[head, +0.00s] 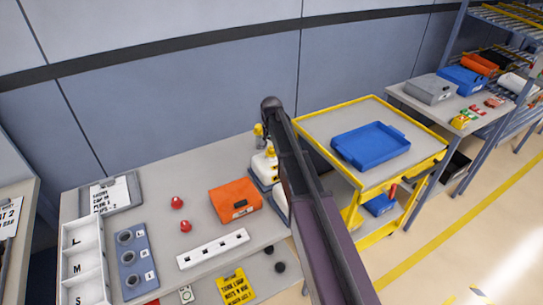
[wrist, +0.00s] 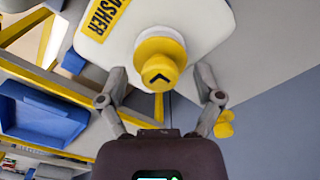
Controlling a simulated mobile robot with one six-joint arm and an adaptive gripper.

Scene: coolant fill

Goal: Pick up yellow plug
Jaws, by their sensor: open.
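A yellow plug (wrist: 160,72) with a dark arrow mark sits on the yellow neck of a white container labelled "WASHER" (wrist: 115,22) in the wrist view. My gripper (wrist: 160,98) is open, one finger on each side of the plug in the picture, with visible gaps and nothing held. I cannot tell how far the fingertips are from it in depth. In the head view the white container (head: 262,168) stands at the bench's right end, partly behind my arm. My gripper is hidden there.
Another yellow object (wrist: 224,124) is beyond the right finger. An orange box (head: 236,200), red caps (head: 177,202) and a white strip (head: 213,248) lie on the grey bench. A yellow-edged cart (head: 340,112) with a blue tray (head: 370,145) stands to the right.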

